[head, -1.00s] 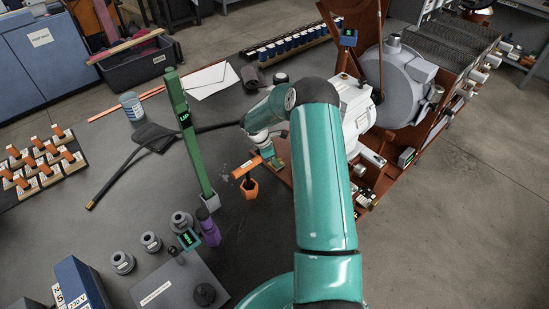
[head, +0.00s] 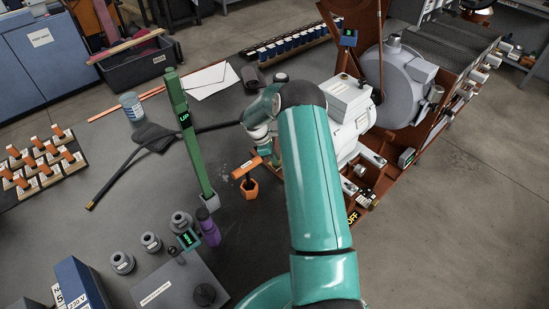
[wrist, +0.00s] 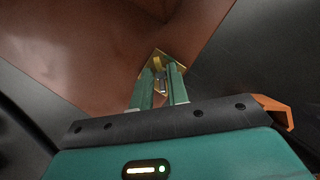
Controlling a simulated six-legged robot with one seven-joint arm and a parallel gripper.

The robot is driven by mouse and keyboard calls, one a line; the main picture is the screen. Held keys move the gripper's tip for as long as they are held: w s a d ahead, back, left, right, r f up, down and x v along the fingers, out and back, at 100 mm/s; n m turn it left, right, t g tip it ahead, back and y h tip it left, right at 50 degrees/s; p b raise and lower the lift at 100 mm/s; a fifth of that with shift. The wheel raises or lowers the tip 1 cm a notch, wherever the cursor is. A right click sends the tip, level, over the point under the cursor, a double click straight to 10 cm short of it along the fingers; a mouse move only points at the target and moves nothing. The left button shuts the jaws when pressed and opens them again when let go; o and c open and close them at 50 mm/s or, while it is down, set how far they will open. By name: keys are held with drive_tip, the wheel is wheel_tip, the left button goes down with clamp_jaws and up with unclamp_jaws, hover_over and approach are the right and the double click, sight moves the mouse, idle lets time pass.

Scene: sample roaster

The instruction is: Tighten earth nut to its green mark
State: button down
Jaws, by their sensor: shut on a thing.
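My gripper (wrist: 161,82) shows in the wrist view with its two green fingers close together, shut on a small metal piece. A brass-coloured angular part, which looks like the earth nut (wrist: 158,60), lies at the fingertips against a brown panel (wrist: 95,40). The fingers cover much of it, and I cannot make out a green mark. In the head view my gripper (head: 276,160) is low at the left edge of the brown roaster base, partly hidden by my arm. The nut is hidden there.
An orange T-handled tool (head: 246,168) stands just left of my gripper. A tall green post (head: 187,130), a purple piece (head: 209,228) and grey round parts (head: 122,262) stand further left on the dark table. The white motor housing (head: 352,105) is at right.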

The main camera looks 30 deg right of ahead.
drive_tip(key=m+g+y, duration=0.1)
drive_tip(key=m, duration=0.2)
drive_tip(key=m+y, duration=0.1)
drive_tip(key=m, duration=0.2)
drive_tip(key=shift+w+d+m+g, duration=0.1)
drive_tip(key=shift+d+m+g, duration=0.1)
drive_tip(key=shift+m+g, duration=0.2)
idle(0.9)
drive_tip(key=c, duration=1.4)
unclamp_jaws()
drive_tip(key=v, duration=1.4)
